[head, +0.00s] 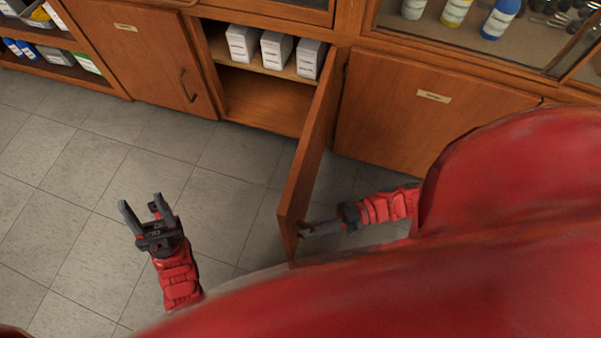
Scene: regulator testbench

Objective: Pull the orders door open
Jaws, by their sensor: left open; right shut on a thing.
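The orders door (311,150) is a brown wooden cabinet door standing wide open, its free edge swung out over the floor towards me. Its label is not visible from here. Behind it, the open cabinet (262,100) shows a shelf with white-grey boxes (277,50). My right gripper (306,229) is at the outer side of the door near its free edge, shut on it; the exact grip and any handle there are hard to make out. My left gripper (140,207) is open and empty above the floor, left of the door and apart from it.
A closed door with a dark handle (187,87) is left of the opening, and another closed door (420,112) is to the right. Bottles (500,18) stand behind glass above. The tiled floor (90,165) at left is clear.

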